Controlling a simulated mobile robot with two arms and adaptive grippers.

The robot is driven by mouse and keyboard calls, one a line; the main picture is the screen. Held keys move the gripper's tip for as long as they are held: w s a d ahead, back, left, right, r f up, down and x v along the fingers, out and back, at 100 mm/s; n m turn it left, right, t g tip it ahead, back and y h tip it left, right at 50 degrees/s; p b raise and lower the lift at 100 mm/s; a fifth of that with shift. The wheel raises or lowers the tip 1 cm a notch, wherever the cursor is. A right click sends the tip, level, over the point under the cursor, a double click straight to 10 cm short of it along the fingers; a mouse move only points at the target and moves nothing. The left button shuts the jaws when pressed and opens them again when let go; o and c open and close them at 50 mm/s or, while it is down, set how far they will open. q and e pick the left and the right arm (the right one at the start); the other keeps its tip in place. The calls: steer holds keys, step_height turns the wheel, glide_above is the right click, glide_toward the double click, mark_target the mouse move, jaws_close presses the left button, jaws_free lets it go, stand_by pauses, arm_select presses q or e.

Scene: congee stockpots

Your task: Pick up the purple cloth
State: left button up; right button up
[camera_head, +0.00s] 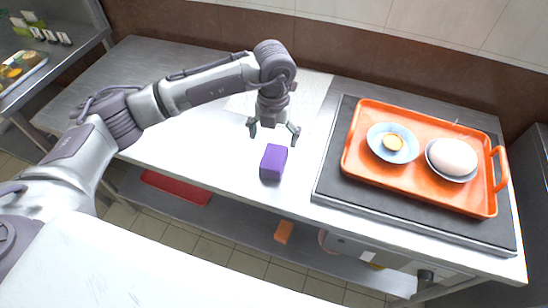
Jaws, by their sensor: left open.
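The purple cloth (273,162) looks like a small folded block. It lies on the light metal table (190,150), left of the dark stove plate. My left gripper (273,133) points down above and just behind the cloth in the picture. Its two fingers are spread apart with nothing between them. Whether a fingertip touches the cloth is hard to tell, but a gap seems to show. My right gripper is not in the picture.
An orange tray (358,168) on the dark plate (335,185) holds a blue bowl (374,143) and a bowl with a white rounded thing (452,157). A red item (176,188) and an orange block (284,232) lie on the lower shelf. The table left of the cloth is clear.

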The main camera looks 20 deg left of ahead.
mark_target(274, 155)
arm_select(q)
steer(key=shift+f, duration=0.95)
steer(key=f, duration=0.1)
steer(key=f+p, duration=0.1)
steer(key=f, duration=0.1)
steer(key=f+p, duration=0.1)
steer(key=shift+s+d+f, duration=0.15)
steer(key=shift+s+f, duration=0.1)
steer(key=shift+f, duration=0.5)
steer(key=shift+c, duration=0.4)
steer(key=c, duration=1.2)
steer(key=shift+r, duration=0.15)
